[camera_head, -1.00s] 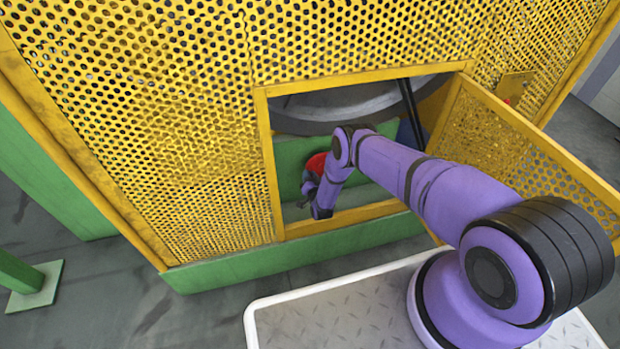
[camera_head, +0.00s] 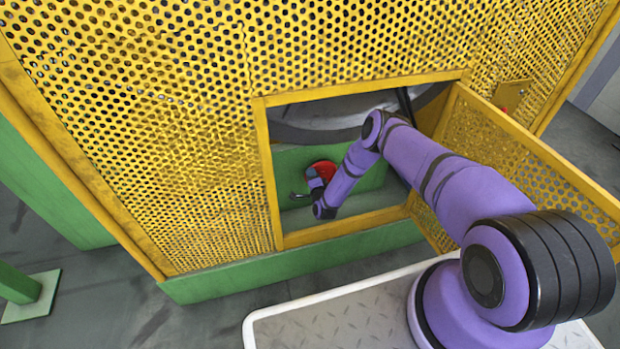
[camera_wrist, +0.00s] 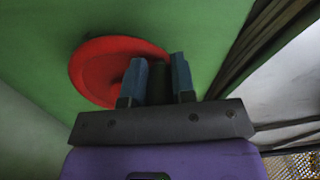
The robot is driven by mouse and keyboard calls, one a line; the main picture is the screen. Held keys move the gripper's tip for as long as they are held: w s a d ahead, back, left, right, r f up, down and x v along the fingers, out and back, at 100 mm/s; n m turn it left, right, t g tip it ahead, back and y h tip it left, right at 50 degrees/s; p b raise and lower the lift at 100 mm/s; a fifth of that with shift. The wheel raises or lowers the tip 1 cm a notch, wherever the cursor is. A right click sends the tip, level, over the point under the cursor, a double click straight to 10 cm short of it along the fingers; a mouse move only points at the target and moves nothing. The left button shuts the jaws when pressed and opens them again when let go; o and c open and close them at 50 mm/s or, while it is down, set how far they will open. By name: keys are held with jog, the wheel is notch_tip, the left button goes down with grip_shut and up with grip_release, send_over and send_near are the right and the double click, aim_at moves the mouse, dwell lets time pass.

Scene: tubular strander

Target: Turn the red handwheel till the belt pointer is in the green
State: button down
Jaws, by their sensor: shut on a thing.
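The red handwheel (camera_head: 324,169) sits on a green panel inside the opening of the yellow cage. In the wrist view the handwheel (camera_wrist: 95,72) lies to the left and behind my fingers. My gripper (camera_wrist: 159,78) is shut on a dark upright handle (camera_wrist: 160,80) that stands between its two blue-grey fingers, at the right side of the wheel. In the head view my arm reaches through the opening, and my wrist covers part of the wheel. I cannot make out the belt pointer or a green zone in either view.
The yellow mesh cage (camera_head: 140,120) surrounds the opening. Its mesh door (camera_head: 540,165) stands open on the right, close to my arm. A large grey round part (camera_head: 310,120) is above the wheel. In the wrist view dark strips (camera_wrist: 262,45) run along the right.

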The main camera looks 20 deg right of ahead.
jog(key=shift+d+r+m, duration=0.15)
jog(key=shift+d+m, duration=0.05)
jog(key=shift+m, duration=0.3)
jog(key=shift+s, duration=0.1)
jog(key=c, duration=0.9)
grip_release()
jog(key=shift+c, duration=0.2)
jog(key=s, duration=1)
jog(key=shift+s, duration=0.35)
